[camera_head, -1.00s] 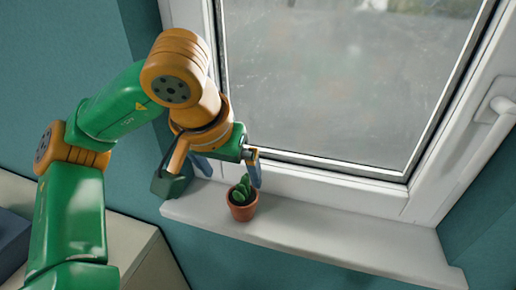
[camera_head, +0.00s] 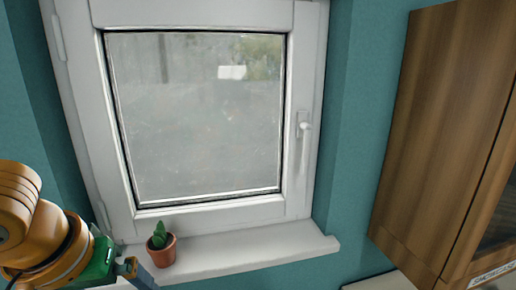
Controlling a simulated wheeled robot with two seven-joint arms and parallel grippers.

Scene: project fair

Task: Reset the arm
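My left arm comes in at the lower left. Its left gripper (camera_head: 128,274) is cut off by the bottom edge of the picture. One blue finger shows at the outer end of the green gripper body, set wide; the other finger is not clearly visible. Nothing shows held in it. It is just in front of and to the left of a small potted cactus (camera_head: 162,249), which stands upright on the white windowsill (camera_head: 250,246). I cannot tell if the finger touches the pot. My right gripper is out of view.
A closed white window (camera_head: 201,120) with a handle (camera_head: 304,125) at its right is above the sill. A wooden cabinet (camera_head: 437,130) hangs at the right. The sill right of the cactus is clear. A pale surface edge (camera_head: 385,281) shows at the lower right.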

